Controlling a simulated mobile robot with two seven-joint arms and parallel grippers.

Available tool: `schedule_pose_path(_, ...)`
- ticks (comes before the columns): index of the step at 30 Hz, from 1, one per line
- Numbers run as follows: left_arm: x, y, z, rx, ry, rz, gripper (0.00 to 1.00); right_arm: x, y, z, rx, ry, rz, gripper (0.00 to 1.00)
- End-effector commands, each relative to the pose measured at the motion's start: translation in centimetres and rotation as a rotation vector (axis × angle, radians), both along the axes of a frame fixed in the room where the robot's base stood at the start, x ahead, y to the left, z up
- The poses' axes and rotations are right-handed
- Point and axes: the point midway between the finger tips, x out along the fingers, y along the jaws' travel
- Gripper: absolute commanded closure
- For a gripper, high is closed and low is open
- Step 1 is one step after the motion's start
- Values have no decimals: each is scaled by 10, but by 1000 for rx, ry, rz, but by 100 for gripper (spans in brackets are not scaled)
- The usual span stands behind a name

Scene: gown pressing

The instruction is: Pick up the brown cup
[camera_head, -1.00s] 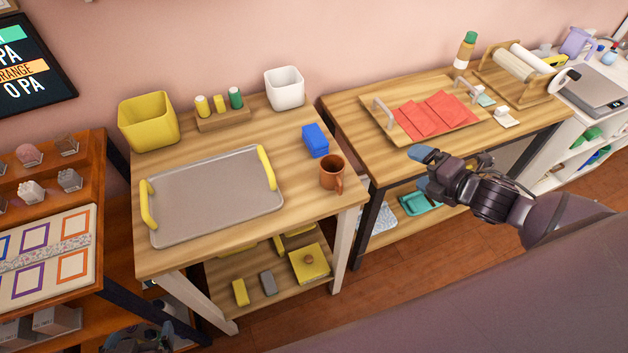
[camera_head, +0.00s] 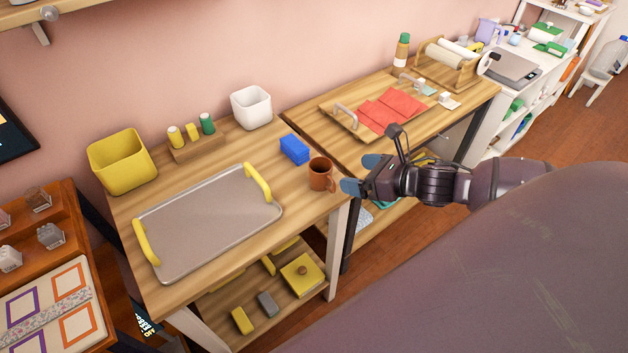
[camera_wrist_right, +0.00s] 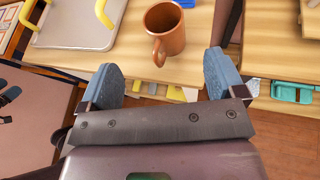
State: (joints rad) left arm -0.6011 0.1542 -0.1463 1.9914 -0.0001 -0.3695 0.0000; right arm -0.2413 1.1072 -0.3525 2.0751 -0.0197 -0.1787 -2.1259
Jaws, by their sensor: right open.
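The brown cup (camera_head: 321,174) stands upright near the front right corner of the left wooden table (camera_head: 300,216). Its handle points toward my right gripper. My right gripper (camera_head: 362,174) is open and empty, just right of the cup in the head view and apart from it. In the right wrist view the cup (camera_wrist_right: 166,30) lies ahead of and between the two blue fingertips (camera_wrist_right: 163,78), with its handle toward me.
A blue block (camera_head: 295,149) sits just behind the cup. A grey tray with yellow handles (camera_head: 208,222) lies to its left. A white bin (camera_head: 251,107) and a yellow bin (camera_head: 122,162) stand at the back. The second table (camera_head: 304,120) holds red cloths (camera_head: 390,108).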

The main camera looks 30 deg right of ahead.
Motion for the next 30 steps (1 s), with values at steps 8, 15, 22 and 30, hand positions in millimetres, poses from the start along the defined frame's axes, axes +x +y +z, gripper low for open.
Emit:
schedule_pose_path(8,1,-8,-1,-19,-2,5,0,7,3,-3,-84,-39,40,11)
schedule_pose_path(15,0,-6,-6,-15,2,6,0,32,13,-15,-81,-37,37,11)
schedule_pose_path(22,-1,-5,-8,-13,5,4,0,47,20,-21,-83,-36,38,11)
schedule_pose_path(30,-1,-5,-9,-12,7,4,0,67,28,-27,-80,-38,37,11)
